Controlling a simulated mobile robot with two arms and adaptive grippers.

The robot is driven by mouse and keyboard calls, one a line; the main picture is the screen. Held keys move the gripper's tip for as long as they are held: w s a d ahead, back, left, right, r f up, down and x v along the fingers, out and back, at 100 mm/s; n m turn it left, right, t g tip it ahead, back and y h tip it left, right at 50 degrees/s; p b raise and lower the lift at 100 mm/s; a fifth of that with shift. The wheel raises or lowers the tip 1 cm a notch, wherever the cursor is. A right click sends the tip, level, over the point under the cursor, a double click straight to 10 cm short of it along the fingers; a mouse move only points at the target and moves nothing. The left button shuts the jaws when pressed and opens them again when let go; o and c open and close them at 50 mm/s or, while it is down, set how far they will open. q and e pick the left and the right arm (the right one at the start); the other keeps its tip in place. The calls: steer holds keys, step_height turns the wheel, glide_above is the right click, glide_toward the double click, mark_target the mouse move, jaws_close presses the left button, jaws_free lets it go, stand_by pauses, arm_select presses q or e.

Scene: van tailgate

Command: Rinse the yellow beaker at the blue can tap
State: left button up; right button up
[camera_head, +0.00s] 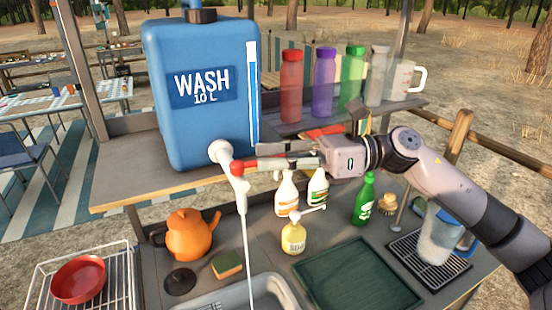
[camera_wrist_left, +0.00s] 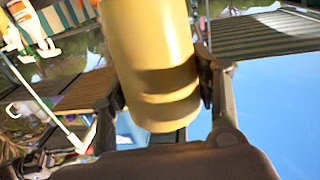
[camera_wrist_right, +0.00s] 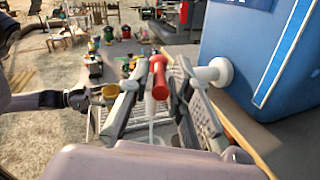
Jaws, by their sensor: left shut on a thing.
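The blue can (camera_head: 200,110), marked WASH 10 L, stands on the raised shelf. Its white tap (camera_head: 222,152) has a red lever (camera_head: 238,168), and a thin pale stream runs from the spout down to the sink basin. My right gripper (camera_head: 262,158) is at the lever. In the right wrist view its fingers (camera_wrist_right: 160,85) stand apart, with the red lever (camera_wrist_right: 158,75) between them. In the left wrist view my left gripper (camera_wrist_left: 162,95) is shut around the yellow beaker (camera_wrist_left: 155,60). The beaker is out of the head view; the right wrist view shows it small (camera_wrist_right: 110,92).
The grey sink basin (camera_head: 215,299) is below the tap. An orange kettle (camera_head: 190,235), a sponge (camera_head: 227,263) and a soap bottle (camera_head: 294,237) stand near it. A wire rack holds a red bowl (camera_head: 78,279). Several coloured bottles stand right of the can.

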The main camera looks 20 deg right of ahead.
steer(key=shift+o, duration=0.8)
steer(key=s+d, duration=0.2)
steer(key=d, duration=1)
steer(key=shift+a, duration=0.15)
